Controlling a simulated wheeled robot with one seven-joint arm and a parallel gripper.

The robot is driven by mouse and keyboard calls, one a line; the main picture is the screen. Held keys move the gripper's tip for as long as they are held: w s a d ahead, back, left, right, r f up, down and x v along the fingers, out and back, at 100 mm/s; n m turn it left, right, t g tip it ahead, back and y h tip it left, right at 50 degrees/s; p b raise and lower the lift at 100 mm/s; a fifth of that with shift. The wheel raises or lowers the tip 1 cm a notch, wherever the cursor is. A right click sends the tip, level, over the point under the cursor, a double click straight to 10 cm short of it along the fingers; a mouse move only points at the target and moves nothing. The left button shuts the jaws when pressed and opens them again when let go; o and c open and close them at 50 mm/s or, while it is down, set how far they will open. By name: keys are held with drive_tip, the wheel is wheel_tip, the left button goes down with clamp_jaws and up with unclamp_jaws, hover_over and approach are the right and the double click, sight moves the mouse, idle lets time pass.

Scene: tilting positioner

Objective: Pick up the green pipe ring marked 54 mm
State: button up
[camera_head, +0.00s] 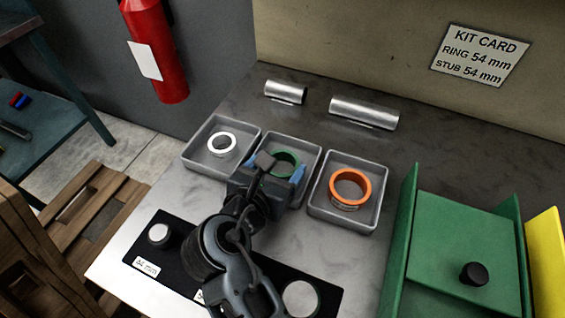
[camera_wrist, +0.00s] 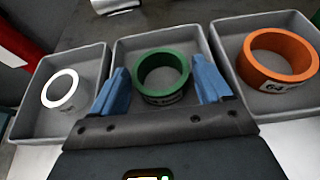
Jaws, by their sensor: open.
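The green pipe ring (camera_wrist: 162,76) lies in the middle grey tray (camera_wrist: 124,54). Its front label is partly turned down and I cannot read it. In the head view the green ring (camera_head: 287,163) is partly hidden by my gripper. My gripper (camera_head: 277,171) is over the middle tray. In the wrist view its two blue fingers (camera_wrist: 162,82) stand apart, one on each side of the green ring, and it is empty. I cannot tell whether the fingertips reach down beside the ring or are above it.
A white ring (camera_head: 221,145) lies in the left tray and an orange ring (camera_head: 350,187), labelled 64, in the right tray. Two metal pipes (camera_head: 363,113) lie behind. A kit card (camera_head: 480,54) reads ring 54 mm, stub 54 mm. A green fixture (camera_head: 463,250) stands at right.

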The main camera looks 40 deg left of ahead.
drive_tip(key=shift+x, duration=0.85)
drive_tip(key=c, duration=0.8)
drive_tip(key=shift+r, duration=0.2)
